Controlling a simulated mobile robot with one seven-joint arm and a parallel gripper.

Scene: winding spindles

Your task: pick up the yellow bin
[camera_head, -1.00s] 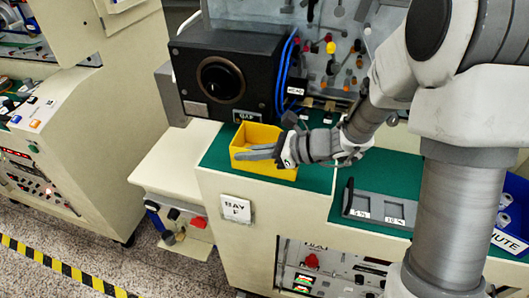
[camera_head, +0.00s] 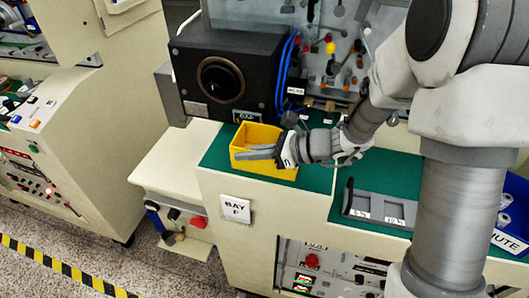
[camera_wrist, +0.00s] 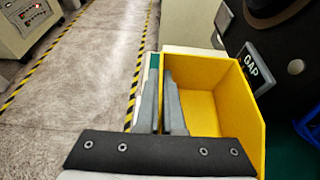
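The yellow bin (camera_head: 284,170) is an open box standing upright on the green top of the bay bench, just in front of the black box with the round dial. In the wrist view the bin (camera_wrist: 226,108) fills the right of centre, and its inside looks empty. My gripper (camera_head: 254,152) reaches in from the right over the bin. In the wrist view my gripper (camera_wrist: 163,80) has one grey finger on each side of the bin's near-left wall, close together with the thin yellow wall between them. The lower part of that wall is hidden.
The black dial box (camera_head: 222,78) stands right behind the bin. A grey tray (camera_head: 379,207) and a blue bin (camera_head: 512,238) lie to the right on the bench. Green bench top (camera_head: 217,156) is free left of the bin.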

